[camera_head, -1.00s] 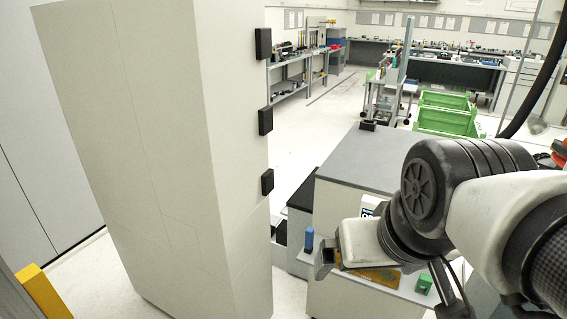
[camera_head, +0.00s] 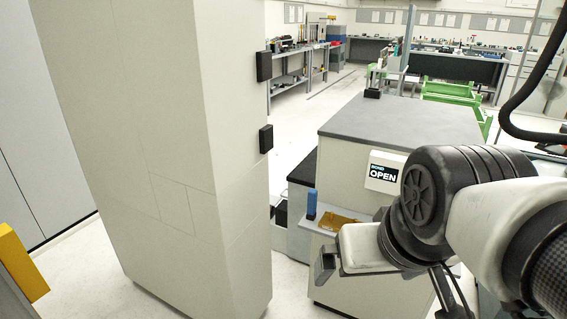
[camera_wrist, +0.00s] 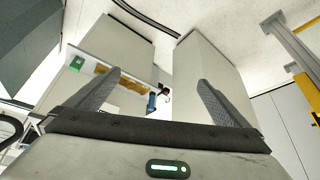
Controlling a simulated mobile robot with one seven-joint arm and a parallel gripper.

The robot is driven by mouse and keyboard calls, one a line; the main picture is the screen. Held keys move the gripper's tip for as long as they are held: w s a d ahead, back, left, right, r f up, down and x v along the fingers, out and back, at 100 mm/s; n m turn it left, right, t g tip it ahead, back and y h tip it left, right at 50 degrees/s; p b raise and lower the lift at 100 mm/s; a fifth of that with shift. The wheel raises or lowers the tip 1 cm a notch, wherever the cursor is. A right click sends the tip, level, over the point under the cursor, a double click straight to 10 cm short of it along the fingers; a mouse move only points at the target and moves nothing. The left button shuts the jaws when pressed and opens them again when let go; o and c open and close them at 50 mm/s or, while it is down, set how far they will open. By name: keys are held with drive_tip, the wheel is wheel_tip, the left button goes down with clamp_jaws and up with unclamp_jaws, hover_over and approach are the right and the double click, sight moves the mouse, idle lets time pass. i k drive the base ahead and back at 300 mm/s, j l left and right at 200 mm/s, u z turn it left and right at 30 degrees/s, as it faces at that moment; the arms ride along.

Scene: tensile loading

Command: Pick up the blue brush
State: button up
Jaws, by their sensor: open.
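The blue brush (camera_head: 312,203) stands upright on a light shelf at the left front corner of the grey-topped cabinet in the head view. It also shows in the wrist view (camera_wrist: 152,102), small and between my two fingers. My gripper (camera_head: 325,263) is in front of and below the brush in the head picture, apart from it. In the wrist view my gripper (camera_wrist: 159,78) has its fingers wide apart with nothing held between them.
A brownish-yellow flat item (camera_head: 342,221) lies right of the brush. The grey-topped cabinet (camera_head: 395,122) bears an "OPEN" sign (camera_head: 386,173). A tall pale cabinet (camera_head: 235,170) stands close on the left. A yellow part (camera_head: 20,262) is at the left edge. White floor lies between.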

sight(313, 194)
drive_tip(key=z, duration=1.7)
drive_tip(key=j+z, duration=0.25)
drive_tip(key=j, duration=1.35)
